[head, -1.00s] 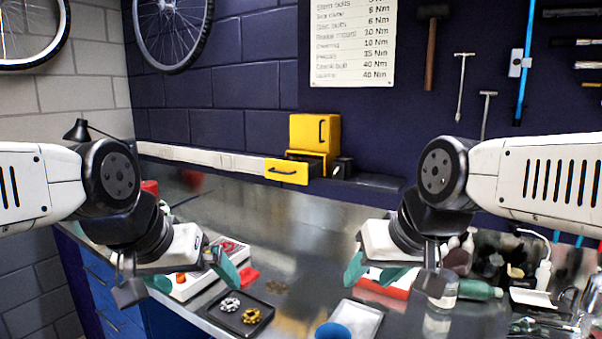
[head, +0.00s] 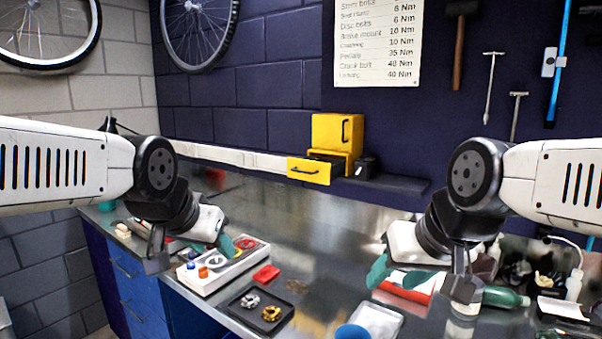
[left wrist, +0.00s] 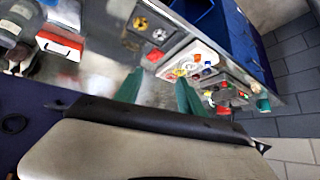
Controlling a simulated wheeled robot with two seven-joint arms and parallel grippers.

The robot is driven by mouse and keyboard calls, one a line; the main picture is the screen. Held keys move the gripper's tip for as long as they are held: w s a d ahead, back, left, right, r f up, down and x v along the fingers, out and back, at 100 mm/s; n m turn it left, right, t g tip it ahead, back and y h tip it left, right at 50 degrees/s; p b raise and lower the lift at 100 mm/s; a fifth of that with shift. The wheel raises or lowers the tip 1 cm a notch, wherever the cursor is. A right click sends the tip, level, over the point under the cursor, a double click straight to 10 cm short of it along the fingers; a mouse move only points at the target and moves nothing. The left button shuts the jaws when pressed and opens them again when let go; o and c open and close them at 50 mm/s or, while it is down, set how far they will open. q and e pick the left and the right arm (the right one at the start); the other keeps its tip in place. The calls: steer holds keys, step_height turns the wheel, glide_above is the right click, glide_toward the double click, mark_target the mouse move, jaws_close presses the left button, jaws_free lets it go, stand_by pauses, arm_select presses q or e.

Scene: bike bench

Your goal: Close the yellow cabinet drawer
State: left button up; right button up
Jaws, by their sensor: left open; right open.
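The small yellow cabinet (head: 335,133) stands on the shelf at the back of the bench in the head view. Its lower drawer (head: 309,171) is pulled out toward the left front, with a dark handle on its face. My left gripper (head: 228,245) is open and empty above the bench, well in front and to the left of the drawer. Its teal fingers also show in the left wrist view (left wrist: 158,92). My right gripper (head: 385,277) is open over the bench, in front and to the right of the cabinet. Neither gripper touches the drawer.
A white tray of small coloured parts (head: 225,266) lies below my left gripper. A black tray (head: 256,311) with two rings, a red piece (head: 266,274) and a blue cup (head: 352,332) are near the front. Bottles (head: 505,297) crowd the right. The bench's middle is clear.

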arm_select(q)
steer(key=w+a+r+m+t, duration=0.1)
steer(key=w, duration=0.2)
steer(key=w+a+r+m+t, duration=0.1)
steer(key=w, duration=0.2)
steer(key=w+a+r+m+t+y, duration=0.1)
steer(key=w+r+m, duration=0.1)
steer(key=w, duration=0.2)
steer(key=c, duration=0.7)
steer(key=w+r+m+t, duration=0.1)
steer(key=w+m, duration=0.1)
steer(key=w+r+m, duration=0.1)
steer(key=w+m, duration=0.1)
steer(key=w, duration=0.1)
steer(key=w+d+r+m+t+h, duration=0.1)
steer(key=w+m, duration=0.1)
steer(key=shift+w+r+t, duration=0.25)
steer(key=shift+r+t, duration=0.05)
jaws_close()
steer(key=m+h, duration=0.7)
steer(key=m, duration=0.5)
glide_toward(305, 168)
steer(key=w+d, duration=0.1)
steer(key=w+d+f, duration=0.1)
steer(key=shift+w+d+f, duration=0.1)
steer(key=shift+w+f, duration=0.2)
steer(key=shift+w, duration=0.05)
